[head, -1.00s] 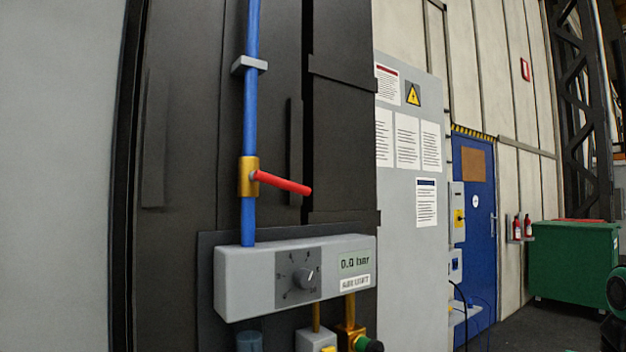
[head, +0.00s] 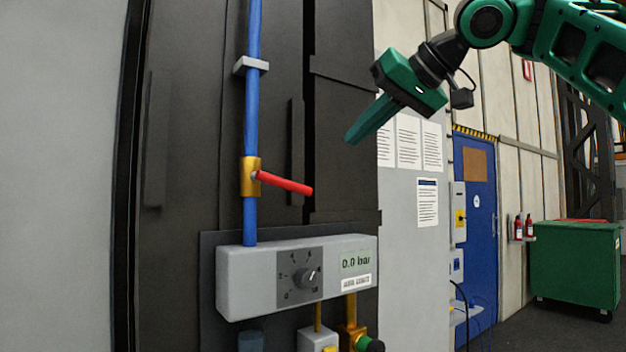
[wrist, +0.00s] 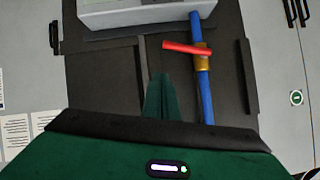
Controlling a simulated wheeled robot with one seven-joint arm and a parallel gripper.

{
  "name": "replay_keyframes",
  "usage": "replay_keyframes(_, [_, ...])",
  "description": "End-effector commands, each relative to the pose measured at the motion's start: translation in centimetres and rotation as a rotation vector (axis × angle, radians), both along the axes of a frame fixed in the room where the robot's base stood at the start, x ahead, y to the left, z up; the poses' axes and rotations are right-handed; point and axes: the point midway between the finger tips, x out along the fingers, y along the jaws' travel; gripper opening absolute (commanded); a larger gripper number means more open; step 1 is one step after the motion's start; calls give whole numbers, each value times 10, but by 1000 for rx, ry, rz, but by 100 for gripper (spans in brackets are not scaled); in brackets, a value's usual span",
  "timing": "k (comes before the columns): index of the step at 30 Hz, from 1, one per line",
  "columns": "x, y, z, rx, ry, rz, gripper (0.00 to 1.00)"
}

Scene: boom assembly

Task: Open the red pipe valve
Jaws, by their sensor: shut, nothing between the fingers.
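The red valve handle (head: 284,183) sticks out to the right, slightly downward, from a brass valve body (head: 250,177) on a vertical blue pipe (head: 251,120). My green gripper (head: 350,138) is shut and empty. In the head view it is above and to the right of the handle, apart from it, with its fingers pointing down and left. In the wrist view the fingers (wrist: 161,80) are close below the free end of the red handle (wrist: 187,47) in the picture. The brass body (wrist: 202,58) and blue pipe (wrist: 206,95) show to their right.
A grey air unit box (head: 297,280) with a dial and a display reading 0.0 bar is below the valve. A grey bracket (head: 251,66) holds the pipe above. A dark panel (head: 345,120) backs them. Further right are a blue door (head: 474,230) and a green bin (head: 575,262).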

Motion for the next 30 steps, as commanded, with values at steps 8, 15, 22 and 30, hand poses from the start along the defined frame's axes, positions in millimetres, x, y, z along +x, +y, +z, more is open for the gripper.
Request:
replay_keyframes(8, [-7, 15, 8, -4, -24, 42, 0])
replay_keyframes(15, [9, 29, -4, -4, -20, 42, 0])
replay_keyframes(22, [31, 49, -20, -5, -21, 43, 0])
replay_keyframes(30, [56, 72, -42, -7, -21, 41, 0])
